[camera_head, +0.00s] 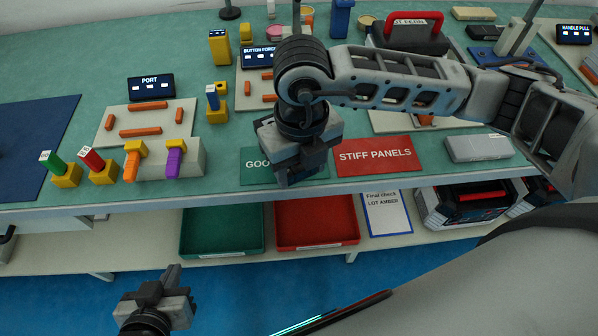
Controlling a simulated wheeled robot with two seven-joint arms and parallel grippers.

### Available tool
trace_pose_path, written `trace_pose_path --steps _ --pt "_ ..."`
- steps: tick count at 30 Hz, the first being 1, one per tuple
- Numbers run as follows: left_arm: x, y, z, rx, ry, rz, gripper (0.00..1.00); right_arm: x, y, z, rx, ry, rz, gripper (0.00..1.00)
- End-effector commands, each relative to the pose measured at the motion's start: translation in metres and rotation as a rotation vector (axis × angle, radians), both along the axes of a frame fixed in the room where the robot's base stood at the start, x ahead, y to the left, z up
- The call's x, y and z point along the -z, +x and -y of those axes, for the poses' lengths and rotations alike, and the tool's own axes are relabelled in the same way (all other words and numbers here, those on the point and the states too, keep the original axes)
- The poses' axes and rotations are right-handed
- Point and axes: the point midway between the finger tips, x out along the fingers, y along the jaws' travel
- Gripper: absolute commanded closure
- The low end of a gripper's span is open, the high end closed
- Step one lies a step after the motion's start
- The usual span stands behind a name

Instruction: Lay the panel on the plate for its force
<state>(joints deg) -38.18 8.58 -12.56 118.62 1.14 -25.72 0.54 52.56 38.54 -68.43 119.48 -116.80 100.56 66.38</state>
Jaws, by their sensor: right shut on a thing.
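My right gripper (284,180) points down over the green mat (250,178), whose lettering it partly covers, at the front of the bench. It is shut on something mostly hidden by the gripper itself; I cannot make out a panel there. The plate by the "BUTTON FORCE" display (258,56) is pale with orange bars (249,88), partly behind my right arm. Another pale plate (118,124) with orange bars lies by the "PORT" display (151,87). My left gripper (171,274) is low at the left, in front of the bench, away from the objects; its jaw opening is unclear.
A red "STIFF PANELS" mat (378,168) lies right of the green one. A grey box (478,148) is further right. Colored plugs in yellow holders (68,182) stand at the left. Green (222,242) and red (318,236) trays sit on the lower shelf.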

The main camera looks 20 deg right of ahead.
Motion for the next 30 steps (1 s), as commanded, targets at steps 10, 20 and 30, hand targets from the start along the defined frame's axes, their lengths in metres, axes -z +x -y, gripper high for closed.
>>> trace_pose_path --steps 10,20,30 --pt "-0.001 0.0 0.0 0.0 0.002 0.0 1.0 0.031 0.011 0.001 0.0 0.001 -0.003 0.8" --pt "0.001 0.0 0.0 0.0 0.004 -0.002 1.0 0.043 0.011 0.001 -0.002 0.001 0.002 0.8" --pt "0.003 0.0 0.0 0.0 -0.001 -0.001 1.0 0.046 0.011 0.001 -0.001 0.0 0.0 0.26"
